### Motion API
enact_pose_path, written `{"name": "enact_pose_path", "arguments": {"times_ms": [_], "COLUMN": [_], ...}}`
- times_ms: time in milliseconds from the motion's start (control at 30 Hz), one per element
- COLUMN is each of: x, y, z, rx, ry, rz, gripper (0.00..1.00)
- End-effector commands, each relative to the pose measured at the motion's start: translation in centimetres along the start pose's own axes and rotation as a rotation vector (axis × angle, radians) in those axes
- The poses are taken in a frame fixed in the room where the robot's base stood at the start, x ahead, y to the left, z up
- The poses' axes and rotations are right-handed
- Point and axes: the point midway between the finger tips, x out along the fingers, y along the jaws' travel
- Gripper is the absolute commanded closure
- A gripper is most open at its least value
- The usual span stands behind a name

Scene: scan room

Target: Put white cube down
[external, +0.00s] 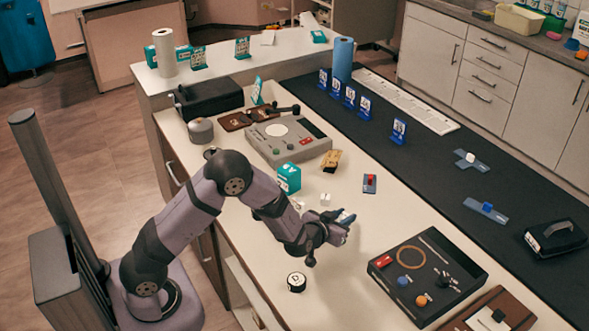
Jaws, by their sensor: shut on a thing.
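My gripper (344,219) is low over the pale bench top, near its middle, with its fingers pointing right. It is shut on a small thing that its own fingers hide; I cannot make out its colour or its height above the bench. Small white cube-like pieces (325,198) are just behind my gripper, apart from the fingertips. Another small white piece (297,204) lies to their left, partly hidden by my arm.
A teal box (288,178) and a grey device (287,138) stand behind my gripper. A red-marked piece (370,184) lies behind right. A black panel (462,282) is at front right, a round black-and-white object (296,282) in front. Bare bench lies between.

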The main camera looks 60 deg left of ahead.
Motion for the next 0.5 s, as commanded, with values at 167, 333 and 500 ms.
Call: {"name": "enact_pose_path", "arguments": {"times_ms": [167,333,500], "x": [0.04,0.12,0.16], "y": [0.02,0.01,0.01], "z": [0.01,0.22,0.34], "rx": [-0.001,-0.001,-0.001], "ry": [0.002,0.001,0.001], "rz": [0.0,0.0,0.0], "gripper": [0.98,0.98,0.59]}}
